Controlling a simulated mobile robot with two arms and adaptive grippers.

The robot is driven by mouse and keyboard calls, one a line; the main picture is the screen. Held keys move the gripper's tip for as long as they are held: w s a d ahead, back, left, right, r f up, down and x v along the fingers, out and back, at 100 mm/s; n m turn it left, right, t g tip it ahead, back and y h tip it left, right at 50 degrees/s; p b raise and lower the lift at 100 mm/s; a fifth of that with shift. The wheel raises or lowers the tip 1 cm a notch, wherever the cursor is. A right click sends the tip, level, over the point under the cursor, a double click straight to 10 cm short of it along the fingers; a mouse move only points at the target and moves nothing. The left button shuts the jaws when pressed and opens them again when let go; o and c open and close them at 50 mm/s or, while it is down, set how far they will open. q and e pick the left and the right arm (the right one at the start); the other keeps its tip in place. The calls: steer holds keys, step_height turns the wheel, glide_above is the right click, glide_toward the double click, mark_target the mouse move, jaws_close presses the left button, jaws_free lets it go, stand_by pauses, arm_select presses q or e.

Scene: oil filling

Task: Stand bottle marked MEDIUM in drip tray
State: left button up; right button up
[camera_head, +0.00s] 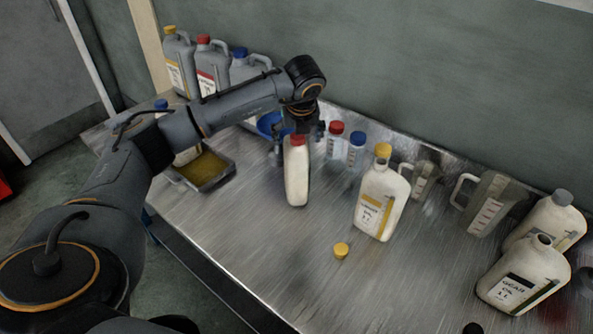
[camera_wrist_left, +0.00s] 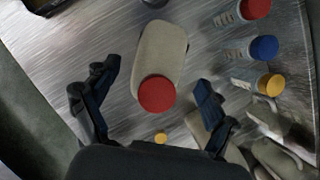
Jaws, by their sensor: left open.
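A cream bottle with a red cap (camera_head: 297,182) stands upright on the metal bench. No label that I can read shows on it, so I cannot confirm the MEDIUM mark. My left gripper (camera_head: 303,122) is above and behind its cap, pointing down. In the left wrist view the bottle (camera_wrist_left: 160,50) and its cap lie between the spread fingers of the gripper (camera_wrist_left: 152,100), with gaps on both sides. The drip tray (camera_head: 222,181), shallow and grey with a yellowish floor, is left of the bottle. A pale bottle, partly hidden by my arm, shows at its far left.
A large bottle with a yellow label (camera_head: 379,204) and a loose yellow cap (camera_head: 341,250) are to the right. Small capped containers (camera_head: 335,140) and a blue funnel (camera_head: 271,124) are behind. Grey jugs (camera_head: 213,66) line the wall. Clear bench lies in front.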

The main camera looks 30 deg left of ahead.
arm_select(q)
steer(key=shift+p+x, duration=0.75)
steer(key=shift+x, duration=1.45)
steer(key=shift+s+a+f+p, duration=0.1)
steer(key=shift+a+f+p, duration=0.05)
steer(key=shift+f+p, duration=0.15)
steer(key=shift+c, duration=0.8)
steer(key=c, duration=1.5)
steer(key=shift+r, duration=0.2)
jaws_close()
steer(key=shift+f, duration=0.1)
arm_select(e)
steer(key=shift+w+r, duration=0.25)
steer(key=shift+r, duration=0.35)
steer(key=shift+w+r, duration=0.25)
steer(key=shift+r, duration=0.35)
steer(key=shift+f, duration=0.1)
